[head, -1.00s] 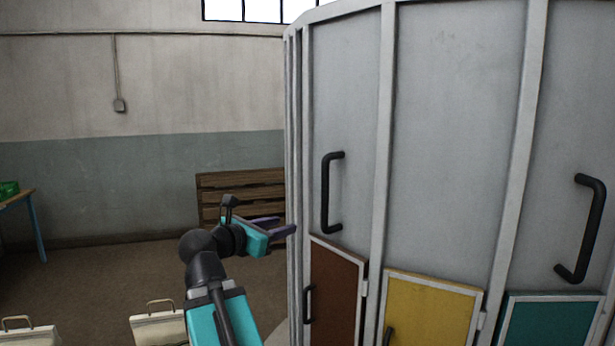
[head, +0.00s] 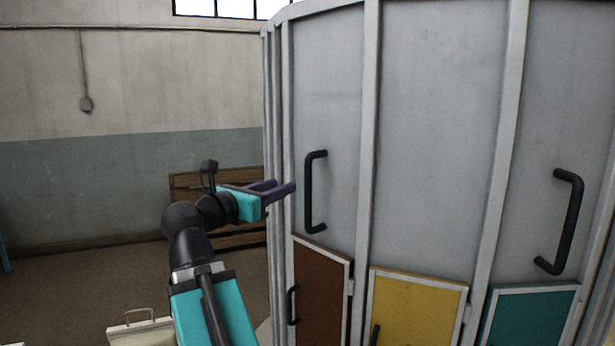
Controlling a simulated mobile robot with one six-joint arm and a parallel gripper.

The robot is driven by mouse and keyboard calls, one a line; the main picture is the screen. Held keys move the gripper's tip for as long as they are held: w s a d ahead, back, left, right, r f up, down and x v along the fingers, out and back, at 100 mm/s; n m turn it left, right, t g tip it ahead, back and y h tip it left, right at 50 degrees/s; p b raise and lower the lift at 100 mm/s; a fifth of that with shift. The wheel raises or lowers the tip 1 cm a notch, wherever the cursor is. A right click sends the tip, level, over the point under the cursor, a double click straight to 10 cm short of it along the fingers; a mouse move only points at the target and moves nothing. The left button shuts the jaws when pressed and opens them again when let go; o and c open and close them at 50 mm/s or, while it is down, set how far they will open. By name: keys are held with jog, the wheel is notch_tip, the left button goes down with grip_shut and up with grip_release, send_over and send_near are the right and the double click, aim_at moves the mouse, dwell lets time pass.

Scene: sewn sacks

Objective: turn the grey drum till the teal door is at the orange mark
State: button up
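The grey drum (head: 435,130) fills the right half of the view, with vertical ribs and black bar handles. The teal door (head: 528,318) is low at the right, cut off by the bottom edge. A yellow door (head: 415,310) and a brown door (head: 318,295) are to its left. My gripper (head: 280,189) has purple fingers with a gap between them and holds nothing. Its fingertips point right, just left of the left black handle (head: 312,192) in the picture; I cannot tell the depth gap. Another black handle (head: 572,222) is above the teal door. No orange mark shows.
A wooden slatted stack (head: 185,188) stands by the wall behind my gripper.

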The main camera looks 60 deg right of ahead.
aim_at(306, 177)
jog(key=d+p, duration=0.1)
jog(key=d, duration=0.3)
jog(key=d+p, duration=0.1)
jog(key=d, duration=0.4)
jog(key=d+p, duration=0.2)
jog(key=d, duration=0.2)
jog(key=shift+s+d, duration=0.3)
jog(key=shift+s, duration=0.05)
jog(key=shift+c, duration=0.2)
grip_shut()
jog(key=shift+f, duration=0.1)
dwell(1.0)
